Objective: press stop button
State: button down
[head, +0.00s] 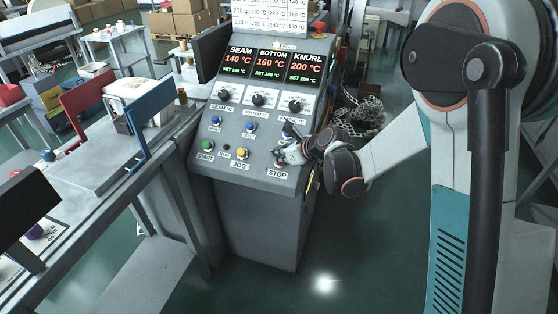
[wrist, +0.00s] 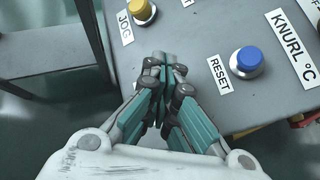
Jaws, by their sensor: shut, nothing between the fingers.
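The STOP label (head: 277,173) is on the lower right of the sloped control panel (head: 222,139) in the head view. The stop button itself is hidden behind my gripper (head: 280,154), which is at the panel just above that label. In the wrist view my gripper (wrist: 163,88) is shut with its fingers together and empty. Its fingertips are over the panel's lower area, between the yellow JOG button (wrist: 142,9) and a blue RESET button (wrist: 246,61). I cannot tell whether the fingertips touch the stop button.
The panel also has a green START button (head: 208,143), the JOG button (head: 242,153), dark knobs (head: 258,99) and temperature displays (head: 272,62). A bench with a blue bracket (head: 150,119) stands left of the panel. The green floor (head: 380,250) in front is clear.

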jog(key=shift+s+a+r+p, duration=0.15)
jog(key=shift+s+r+p, duration=0.2)
jog(key=shift+r, duration=0.25)
jog(key=shift+s+r, duration=0.1)
jog(key=shift+s+a+r+p, duration=0.25)
jog(key=shift+s+r+p, duration=0.4)
jog(key=shift+r, duration=0.35)
jog(key=shift+s+a+r+p, duration=0.25)
jog(key=shift+s+r+p, duration=0.25)
jog(key=shift+s+r, duration=0.35)
jog(key=shift+w+r, duration=0.1)
jog(key=shift+w, duration=0.05)
